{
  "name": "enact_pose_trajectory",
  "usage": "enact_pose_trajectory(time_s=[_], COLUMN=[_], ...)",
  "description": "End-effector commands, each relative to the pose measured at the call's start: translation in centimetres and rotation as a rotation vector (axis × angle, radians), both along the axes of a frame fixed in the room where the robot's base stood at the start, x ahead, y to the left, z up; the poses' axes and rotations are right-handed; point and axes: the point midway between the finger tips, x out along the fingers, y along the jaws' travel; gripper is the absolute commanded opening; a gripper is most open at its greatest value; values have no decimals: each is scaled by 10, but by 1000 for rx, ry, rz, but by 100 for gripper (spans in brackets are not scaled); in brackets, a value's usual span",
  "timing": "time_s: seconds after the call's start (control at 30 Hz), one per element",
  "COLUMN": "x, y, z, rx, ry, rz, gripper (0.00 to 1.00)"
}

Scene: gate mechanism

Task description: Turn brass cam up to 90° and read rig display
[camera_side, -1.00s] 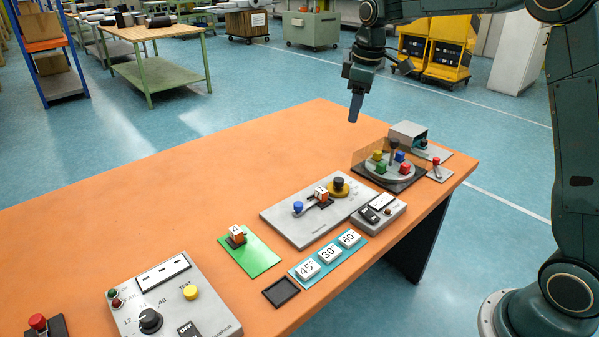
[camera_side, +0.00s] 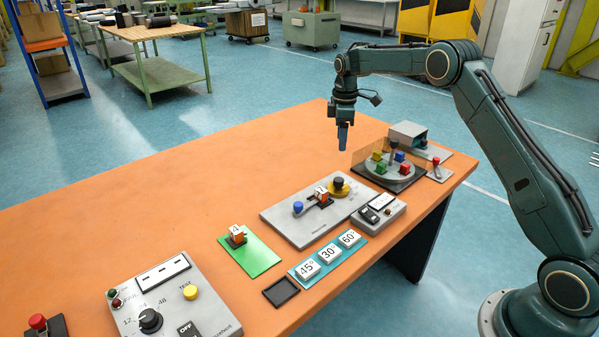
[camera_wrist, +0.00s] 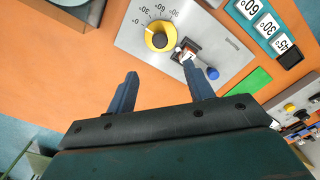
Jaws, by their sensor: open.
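The brass cam (camera_side: 341,190) is a yellow disc with a black knob, on the grey gate plate (camera_side: 290,224). In the wrist view the cam (camera_wrist: 155,48) sits beside a printed degree scale, with the black knob on top. A white and orange block numbered 1 (camera_side: 321,193) sits in a dark slide next to the cam, and a blue knob (camera_side: 298,207) stands at the slide's other end. The rig display (camera_side: 381,201) is a small box near the plate's right edge; its reading is too small to tell. My gripper (camera_side: 343,150) hangs above the table behind the cam, open and empty.
Tiles marked 45°, 30° and 60° (camera_side: 328,253) lie on a blue strip in front. A turntable with coloured blocks (camera_side: 390,167) and a clear screen stands right of my gripper. A second block (camera_side: 236,234) sits on a green pad. The table's left rear is clear.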

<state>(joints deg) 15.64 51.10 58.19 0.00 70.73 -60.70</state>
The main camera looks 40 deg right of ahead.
Motion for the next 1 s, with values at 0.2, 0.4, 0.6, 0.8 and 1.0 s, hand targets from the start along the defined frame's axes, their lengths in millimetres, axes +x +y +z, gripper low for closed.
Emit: enact_pose_trajectory(time_s=[0.2, 0.4, 0.6, 0.8, 1.0], x=[0, 0, -1, -1, -1], y=[0, 0, 0, 0, 0], z=[-4, -19, -46, -77, -106], rx=[1, 1, 1, 1, 1], ry=[1, 2, 4, 4, 3], rz=[-1, -1, -1, -1, -1], gripper=[52, 52, 52, 52, 52])
